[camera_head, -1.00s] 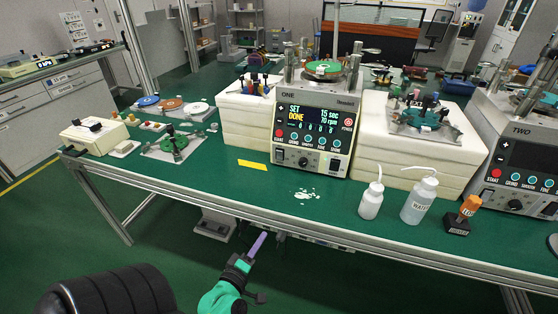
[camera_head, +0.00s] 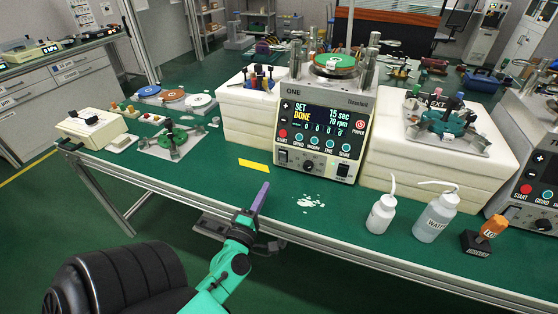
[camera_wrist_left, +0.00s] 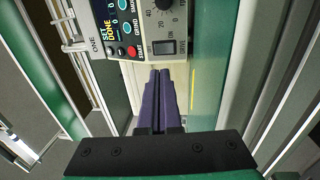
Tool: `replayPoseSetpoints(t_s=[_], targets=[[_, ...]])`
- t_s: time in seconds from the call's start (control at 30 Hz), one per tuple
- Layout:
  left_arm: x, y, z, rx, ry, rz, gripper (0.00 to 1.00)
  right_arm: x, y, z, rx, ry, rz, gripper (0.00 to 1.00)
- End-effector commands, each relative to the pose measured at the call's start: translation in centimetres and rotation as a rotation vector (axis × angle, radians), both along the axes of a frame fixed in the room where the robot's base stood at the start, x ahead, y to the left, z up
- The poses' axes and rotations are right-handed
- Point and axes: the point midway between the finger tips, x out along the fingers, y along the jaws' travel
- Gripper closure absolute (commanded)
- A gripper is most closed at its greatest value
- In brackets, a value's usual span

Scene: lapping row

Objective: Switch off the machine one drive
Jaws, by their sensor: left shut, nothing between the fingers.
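Machine one (camera_head: 322,92) stands on the green bench, its display reading DONE, 15 sec and 70 rpm. Its dark drive rocker switch (camera_head: 283,156) is low on the left of the front panel, beside a black knob (camera_head: 308,167). In the wrist view the drive switch (camera_wrist_left: 163,47) lies just beyond the fingertips, with the knob (camera_wrist_left: 163,4) further up. I cannot tell which way the rocker is set. My left gripper (camera_head: 265,187) has purple fingers, shut and empty, over the bench's front edge and apart from the machine. My right gripper is not in view.
A yellow strip (camera_head: 254,165) and white spots (camera_head: 310,202) lie on the bench before the machine. Two white bottles, one here (camera_head: 381,213), and an orange-handled item (camera_head: 493,228) stand right. White blocks (camera_head: 247,112) flank the machine. The bench's front rail (camera_head: 330,238) is near my arm.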

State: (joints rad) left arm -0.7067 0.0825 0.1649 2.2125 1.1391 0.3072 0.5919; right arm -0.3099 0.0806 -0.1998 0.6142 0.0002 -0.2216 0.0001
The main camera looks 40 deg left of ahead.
Motion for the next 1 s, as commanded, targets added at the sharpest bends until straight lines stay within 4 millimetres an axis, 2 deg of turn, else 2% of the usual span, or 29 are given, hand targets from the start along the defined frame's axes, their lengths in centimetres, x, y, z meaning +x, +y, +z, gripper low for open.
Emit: replayPoseSetpoints(t_s=[0.03, 0.2, 0.5, 0.63, 0.93, 1.0], targets=[[1.1, 0.4, 0.7, -0.001, -0.006, 0.002, 1.00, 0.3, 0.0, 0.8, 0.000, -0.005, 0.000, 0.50], [4.6, 1.6, 1.1, -0.001, -0.004, 0.001, 1.00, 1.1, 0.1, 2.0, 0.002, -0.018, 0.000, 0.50], [10.0, 3.5, 1.5, 0.001, -0.002, 0.000, 1.00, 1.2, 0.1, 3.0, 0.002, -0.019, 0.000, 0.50], [10.8, 3.8, 1.5, 0.000, 0.000, 0.000, 1.00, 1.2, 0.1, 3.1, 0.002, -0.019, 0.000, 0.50], [11.0, 3.8, 1.5, 0.000, 0.000, 0.000, 1.00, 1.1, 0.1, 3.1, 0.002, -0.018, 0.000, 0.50], [11.4, 3.9, 1.9, -0.001, -0.001, 0.000, 1.00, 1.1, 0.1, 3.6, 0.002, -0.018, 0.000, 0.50]])
